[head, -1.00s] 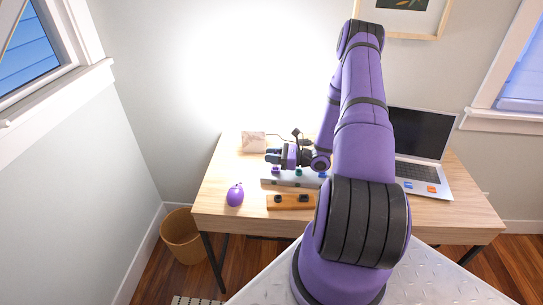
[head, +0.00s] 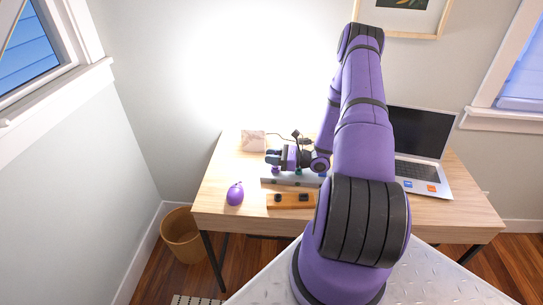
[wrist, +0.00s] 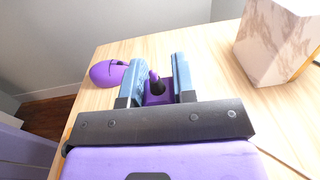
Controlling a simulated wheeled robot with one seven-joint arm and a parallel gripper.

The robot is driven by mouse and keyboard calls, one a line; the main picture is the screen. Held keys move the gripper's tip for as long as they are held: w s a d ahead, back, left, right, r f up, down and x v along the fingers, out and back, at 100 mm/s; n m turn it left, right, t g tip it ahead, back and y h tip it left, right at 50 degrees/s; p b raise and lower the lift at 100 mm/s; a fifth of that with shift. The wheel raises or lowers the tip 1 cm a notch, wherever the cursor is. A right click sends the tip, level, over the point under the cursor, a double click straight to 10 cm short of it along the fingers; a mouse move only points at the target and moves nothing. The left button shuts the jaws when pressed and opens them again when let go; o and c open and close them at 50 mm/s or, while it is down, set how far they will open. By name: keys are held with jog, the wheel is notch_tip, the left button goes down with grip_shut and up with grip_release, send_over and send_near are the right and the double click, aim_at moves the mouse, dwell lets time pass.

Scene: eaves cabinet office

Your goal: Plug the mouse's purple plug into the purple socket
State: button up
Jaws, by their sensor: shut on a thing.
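The purple mouse (head: 235,194) lies on the desk, left of the grey socket strip (head: 292,182). It also shows in the wrist view (wrist: 106,74), left of the fingers. My gripper (head: 272,158) is over the left end of the strip. In the wrist view my gripper (wrist: 156,82) is shut on the purple plug (wrist: 158,98), which sits between the two blue-grey fingers with a dark purple stub on it. The purple socket is mostly hidden under my gripper, and I cannot tell whether the plug touches it.
A wooden block (head: 285,201) with black sockets lies in front of the strip. A marble-like block (head: 253,142) stands behind to the left. Dark cables lie behind my gripper. An open laptop (head: 421,150) is at the right. The desk's left front (head: 213,205) is clear.

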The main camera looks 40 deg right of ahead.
jog(key=shift+f, duration=0.75)
jog(key=o, duration=1)
